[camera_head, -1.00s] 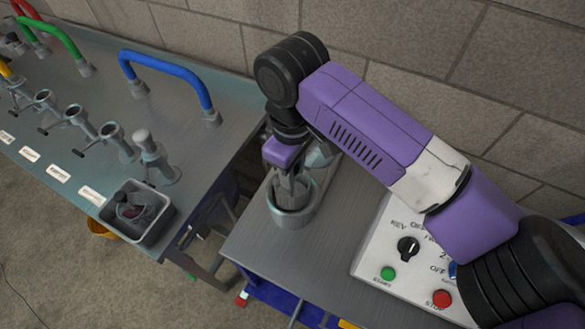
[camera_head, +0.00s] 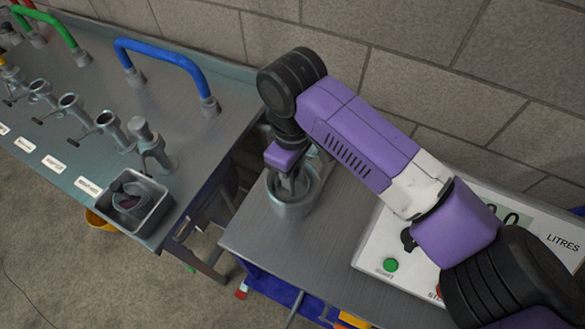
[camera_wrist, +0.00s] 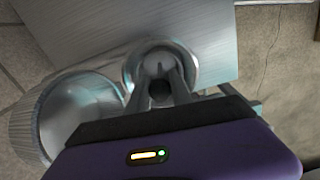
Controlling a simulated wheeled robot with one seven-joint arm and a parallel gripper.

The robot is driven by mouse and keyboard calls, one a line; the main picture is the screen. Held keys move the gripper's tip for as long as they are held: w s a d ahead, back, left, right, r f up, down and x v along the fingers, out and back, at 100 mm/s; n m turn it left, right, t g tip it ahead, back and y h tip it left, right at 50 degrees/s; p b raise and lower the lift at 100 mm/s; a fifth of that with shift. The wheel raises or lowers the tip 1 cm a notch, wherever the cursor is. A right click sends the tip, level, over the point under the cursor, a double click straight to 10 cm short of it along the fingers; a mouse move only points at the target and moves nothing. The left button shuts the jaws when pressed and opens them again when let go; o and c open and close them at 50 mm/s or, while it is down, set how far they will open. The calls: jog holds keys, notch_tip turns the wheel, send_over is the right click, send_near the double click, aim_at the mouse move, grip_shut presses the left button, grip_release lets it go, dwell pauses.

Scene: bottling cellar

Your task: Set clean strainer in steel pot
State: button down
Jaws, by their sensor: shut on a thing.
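The steel pot (camera_head: 291,207) stands on the right-hand steel bench in the head view. My gripper (camera_head: 291,186) points down with its fingers inside the pot's mouth. In the wrist view the fingers (camera_wrist: 160,88) are close together, with a small dark round part between them. A round metal rim (camera_wrist: 188,62) surrounds the fingertips there. The jaws are shut on what appears to be the strainer, mostly hidden by the fingers and pot wall. I cannot tell whether it touches the pot's bottom.
A larger metal cylinder (camera_wrist: 48,120) is at the left in the wrist view. A control panel (camera_head: 375,250) lies right of the pot. The left bench (camera_head: 85,120) carries taps, a blue hoop (camera_head: 165,55) and a grey tub (camera_head: 148,218) with a dark reddish item. A gap separates the benches.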

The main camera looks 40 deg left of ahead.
jog(key=shift+f, duration=0.4)
dwell(1.1)
jog(key=c, duration=1.1)
grip_release()
jog(key=shift+o, duration=0.2)
jog(key=shift+r, duration=0.1)
notch_tip(320, 180, up, 8)
jog(key=shift+f+b, duration=0.2)
jog(key=shift+b, duration=0.15)
